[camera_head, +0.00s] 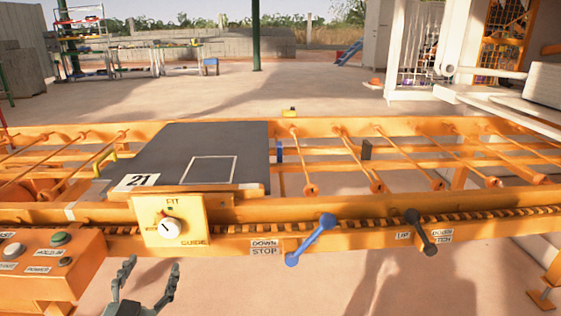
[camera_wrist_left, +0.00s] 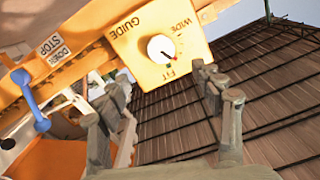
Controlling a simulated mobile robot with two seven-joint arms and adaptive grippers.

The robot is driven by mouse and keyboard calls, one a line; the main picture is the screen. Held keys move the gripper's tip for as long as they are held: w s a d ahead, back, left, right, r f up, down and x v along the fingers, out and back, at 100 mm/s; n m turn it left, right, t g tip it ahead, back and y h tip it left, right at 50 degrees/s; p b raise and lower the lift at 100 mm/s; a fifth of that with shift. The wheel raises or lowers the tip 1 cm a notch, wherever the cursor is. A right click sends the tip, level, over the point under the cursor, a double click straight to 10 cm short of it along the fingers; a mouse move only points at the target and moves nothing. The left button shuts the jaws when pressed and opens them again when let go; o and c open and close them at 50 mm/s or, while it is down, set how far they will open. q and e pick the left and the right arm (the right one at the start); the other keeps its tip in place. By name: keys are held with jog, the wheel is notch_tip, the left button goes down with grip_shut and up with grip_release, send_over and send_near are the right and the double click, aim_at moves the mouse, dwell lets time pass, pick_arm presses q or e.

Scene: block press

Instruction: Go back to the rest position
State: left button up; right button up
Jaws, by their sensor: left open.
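My left gripper (camera_head: 150,268) is at the bottom of the head view, in front of the orange frame and below the yellow guide plate (camera_head: 190,238). Its two fingers are spread with nothing between them. In the left wrist view the open fingers (camera_wrist_left: 165,98) point toward the same plate, with a visible gap to it. The plate bears a white round knob (camera_head: 167,230) with a pointer and the words FIT and GUIDE; the knob also shows in the left wrist view (camera_wrist_left: 161,47). The fingers are apart from the knob. My right gripper is not in view.
An orange control box (camera_head: 38,275) with buttons stands at the lower left. A blue lever (camera_head: 311,240) and a black lever (camera_head: 421,232) stick out from the frame's front. A dark panel (camera_head: 190,150) marked 21 lies on the frame. Open floor lies behind.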

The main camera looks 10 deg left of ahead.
pick_arm(q)
jog(key=s+d+f+g+h, duration=0.1)
jog(key=s+f+g, duration=0.15)
jog(key=f, duration=0.35)
jog(key=s+d+f+g+p, duration=0.1)
jog(key=f+g, duration=0.2)
jog(key=f, duration=0.2)
jog(key=s+d+f+g+h, duration=0.1)
jog(key=s+f+g, duration=0.15)
jog(key=f, duration=0.35)
jog(key=s+d+f+m+g+h, duration=0.1)
jog(key=s+d+f+g, duration=0.3)
jog(key=s+f+g, duration=0.2)
jog(key=s+f, duration=0.2)
jog(key=s, duration=0.2)
jog(key=shift+s+d+f+p, duration=0.25)
jog(key=shift+s+p, duration=0.05)
jog(key=shift+s, duration=0.1)
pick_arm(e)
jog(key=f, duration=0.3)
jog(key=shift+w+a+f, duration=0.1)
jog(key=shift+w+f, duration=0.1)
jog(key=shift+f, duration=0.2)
